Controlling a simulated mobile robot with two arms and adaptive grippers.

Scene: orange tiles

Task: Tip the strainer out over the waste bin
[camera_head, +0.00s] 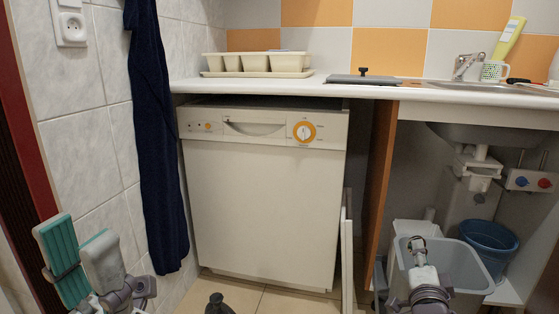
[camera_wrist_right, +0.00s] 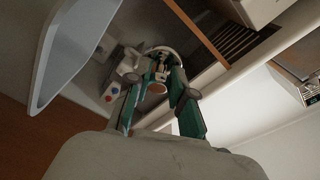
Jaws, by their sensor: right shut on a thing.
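In the head view my right gripper (camera_head: 421,262) is at the lower right, over the opening of a grey bin (camera_head: 472,278). It is shut on a small metallic thing with a round rim, taken to be the strainer (camera_head: 417,244). In the right wrist view, the teal fingers of this gripper (camera_wrist_right: 160,100) stand either side of the strainer (camera_wrist_right: 162,74); its contents cannot be made out. My left gripper (camera_head: 80,262) is open and empty at the lower left of the head view.
A blue bucket (camera_head: 487,238) stands behind the bin, under the sink (camera_head: 485,88). A valve box (camera_head: 531,181) hangs at the right. A white dishwasher (camera_head: 262,205) fills the middle. An orange-brown cabinet side (camera_head: 380,190) stands left of the bin. A dark cloth (camera_head: 157,140) hangs at the left.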

